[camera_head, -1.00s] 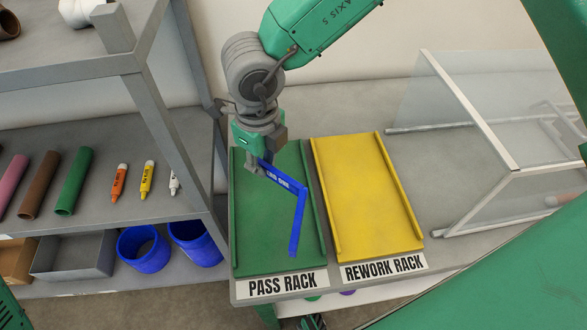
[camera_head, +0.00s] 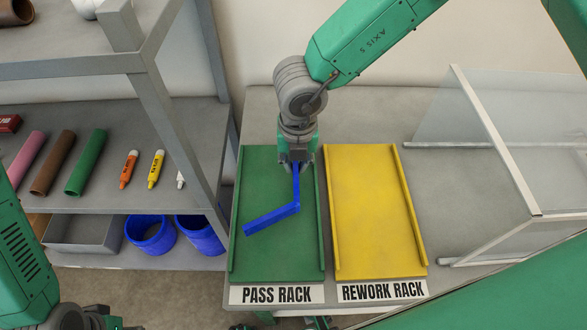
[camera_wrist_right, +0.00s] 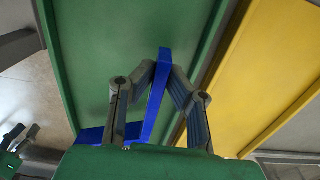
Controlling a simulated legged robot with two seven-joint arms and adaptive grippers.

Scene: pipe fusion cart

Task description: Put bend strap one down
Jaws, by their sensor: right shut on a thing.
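Bend strap one is a blue bent bar (camera_head: 272,218) in the head view, over the green pass rack (camera_head: 262,263). My right gripper (camera_head: 297,167) points down over the rack and is shut on the strap's upper arm; the other arm slants down to the left. In the right wrist view, the strap (camera_wrist_right: 157,100) stands between the fingers of my right gripper (camera_wrist_right: 163,74). I cannot tell whether the strap touches the rack floor. My left arm enters at the lower left; its jaws are not clear.
The yellow rework rack (camera_head: 370,215) is empty, right of the pass rack. A clear-walled box (camera_head: 500,140) stands farther right. The pass rack is otherwise clear.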

